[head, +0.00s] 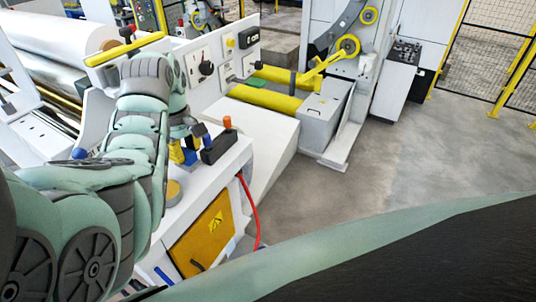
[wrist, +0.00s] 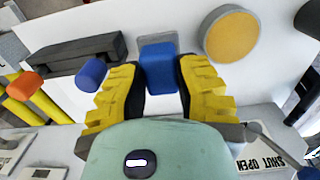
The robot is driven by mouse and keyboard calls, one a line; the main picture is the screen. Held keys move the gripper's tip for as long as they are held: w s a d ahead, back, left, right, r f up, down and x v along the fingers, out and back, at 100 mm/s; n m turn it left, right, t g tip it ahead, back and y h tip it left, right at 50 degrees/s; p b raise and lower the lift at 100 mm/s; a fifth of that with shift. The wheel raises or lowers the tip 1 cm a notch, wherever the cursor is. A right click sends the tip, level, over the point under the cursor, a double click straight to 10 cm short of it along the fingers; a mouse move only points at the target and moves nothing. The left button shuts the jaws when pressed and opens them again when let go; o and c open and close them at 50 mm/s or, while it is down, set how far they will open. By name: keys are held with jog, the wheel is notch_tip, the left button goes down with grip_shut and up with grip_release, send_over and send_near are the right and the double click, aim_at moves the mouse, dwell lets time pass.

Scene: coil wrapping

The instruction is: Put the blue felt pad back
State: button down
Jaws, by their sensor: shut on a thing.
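A blue block, which looks like the blue felt pad (wrist: 158,67), sits between the yellow-and-black fingers of my gripper (wrist: 158,84) in the wrist view. The fingers press on it from both sides, and its far end sticks out past the fingertips. Its lower part is hidden by my gripper. In the head view my gripper (head: 183,152) is over the white cabinet top, near its back edge. Whether the pad touches the surface, I cannot tell.
A dark block (head: 218,149) and an orange-topped knob (head: 227,123) stand just right of my gripper. A blue knob (wrist: 91,74) is close beside the fingers. A round yellow-orange disc (wrist: 230,36) lies on the white top. A red hose (head: 250,209) hangs down the cabinet's side.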

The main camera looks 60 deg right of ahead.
aim_at(186, 152)
jog(key=shift+a+f+b, duration=0.1)
jog(key=shift+f+b, duration=0.45)
jog(key=shift+f, duration=0.3)
jog(key=shift+f+p, duration=0.3)
jog(key=shift+p, duration=0.2)
jog(key=shift+f, duration=0.65)
jog(key=shift+f, duration=0.1)
jog(key=c, duration=0.8)
grip_release()
jog(key=shift+o, duration=0.2)
notch_tip(186, 152, up, 12)
jog(key=p, duration=0.5)
jog(key=shift+p, duration=0.4)
